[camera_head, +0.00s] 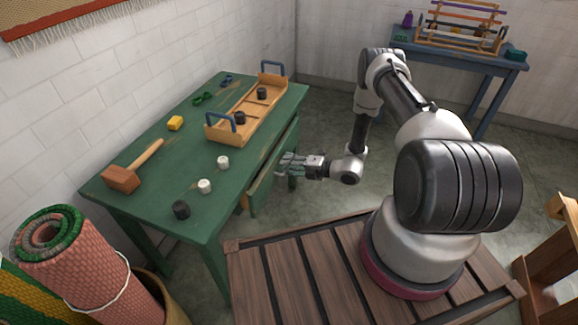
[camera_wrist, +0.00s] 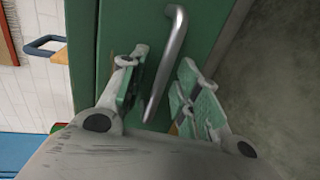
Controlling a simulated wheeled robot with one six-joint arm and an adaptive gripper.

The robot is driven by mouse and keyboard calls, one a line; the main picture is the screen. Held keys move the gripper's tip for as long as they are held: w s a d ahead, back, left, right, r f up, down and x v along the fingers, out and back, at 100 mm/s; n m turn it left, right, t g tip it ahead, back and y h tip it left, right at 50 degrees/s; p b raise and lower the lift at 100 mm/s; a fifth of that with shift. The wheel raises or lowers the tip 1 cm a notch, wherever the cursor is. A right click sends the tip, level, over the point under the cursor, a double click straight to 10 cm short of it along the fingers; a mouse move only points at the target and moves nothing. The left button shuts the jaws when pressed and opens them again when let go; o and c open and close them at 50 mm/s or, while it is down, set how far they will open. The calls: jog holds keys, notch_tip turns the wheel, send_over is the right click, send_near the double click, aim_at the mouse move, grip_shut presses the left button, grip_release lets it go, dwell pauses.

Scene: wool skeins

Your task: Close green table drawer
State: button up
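The green table (camera_head: 150,185) has a drawer on its right side, and the drawer's green front (camera_head: 262,187) stands out from the table, so it is open. A strip of its wooden side shows near the front corner. My gripper (camera_head: 284,163) is at the drawer front, reaching in from the right. In the wrist view, the metal drawer handle (camera_wrist: 170,58) lies between the spread fingers of my gripper (camera_wrist: 160,85). The fingers look open, with gaps on both sides of the handle. I cannot tell whether either finger touches it.
On the tabletop are a wooden mallet (camera_head: 124,178), a yellow block (camera_head: 175,123), black and white spools, and a wooden tray (camera_head: 226,132) with blue handles. Rolled rugs (camera_head: 75,265) stand at the lower left. A blue table (camera_head: 480,60) stands at the back.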

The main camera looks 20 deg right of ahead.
jog(key=shift+c, duration=0.2)
grip_shut()
jog(key=shift+r+x, duration=0.2)
jog(key=shift+x, duration=0.8)
jog(key=shift+r+x, duration=0.2)
jog(key=shift+x, duration=0.8)
jog(key=shift+w+a, duration=0.1)
jog(key=shift+w, duration=0.05)
jog(key=shift+o, duration=0.2)
grip_release()
jog(key=shift+a, duration=0.1)
jog(key=v, duration=1.2)
